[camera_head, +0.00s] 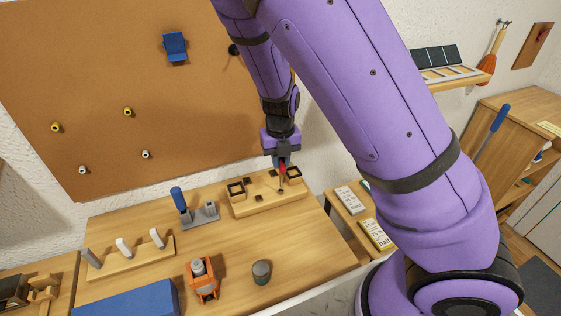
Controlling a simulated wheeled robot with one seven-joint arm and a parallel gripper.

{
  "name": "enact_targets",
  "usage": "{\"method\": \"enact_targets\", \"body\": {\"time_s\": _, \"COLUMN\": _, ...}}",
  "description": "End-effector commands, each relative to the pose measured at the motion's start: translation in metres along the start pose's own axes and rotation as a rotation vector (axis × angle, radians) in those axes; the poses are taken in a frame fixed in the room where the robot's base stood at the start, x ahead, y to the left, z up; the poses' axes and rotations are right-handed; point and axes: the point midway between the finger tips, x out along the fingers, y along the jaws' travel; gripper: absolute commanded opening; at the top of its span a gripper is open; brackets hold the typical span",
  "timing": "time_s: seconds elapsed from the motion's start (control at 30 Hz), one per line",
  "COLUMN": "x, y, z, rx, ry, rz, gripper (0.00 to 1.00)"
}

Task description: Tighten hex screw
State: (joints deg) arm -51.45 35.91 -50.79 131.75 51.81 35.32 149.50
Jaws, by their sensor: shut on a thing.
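My gripper (281,157) points down over a wooden block (243,210) at the back of the workbench. It is shut on a red-handled tool (282,170), whose thin shaft points down to the block. The tool looks close to upright. I cannot tell whether its tip touches anything. The block carries dark square frames (236,188) and small dark pieces (258,198). I cannot pick out the hex screw; it is too small or hidden near the tool's tip.
A grey holder with a blue-handled tool (178,199) stands left of the block. A rack with grey and white handles (124,247), an orange device (202,279) and a dark round container (261,271) are on the bench (233,243). A pegboard (110,80) rises behind.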

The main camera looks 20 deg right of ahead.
Motion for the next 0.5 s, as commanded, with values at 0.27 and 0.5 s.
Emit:
{"method": "enact_targets", "body": {"time_s": 0.27, "x": -0.015, "y": 0.000, "z": 0.000, "rx": 0.001, "ry": -0.001, "rz": 0.001, "gripper": 0.00}}
{"method": "enact_targets", "body": {"time_s": 0.5, "x": -0.027, "y": 0.000, "z": 0.000, "rx": 0.000, "ry": -0.001, "rz": 0.001, "gripper": 0.00}}
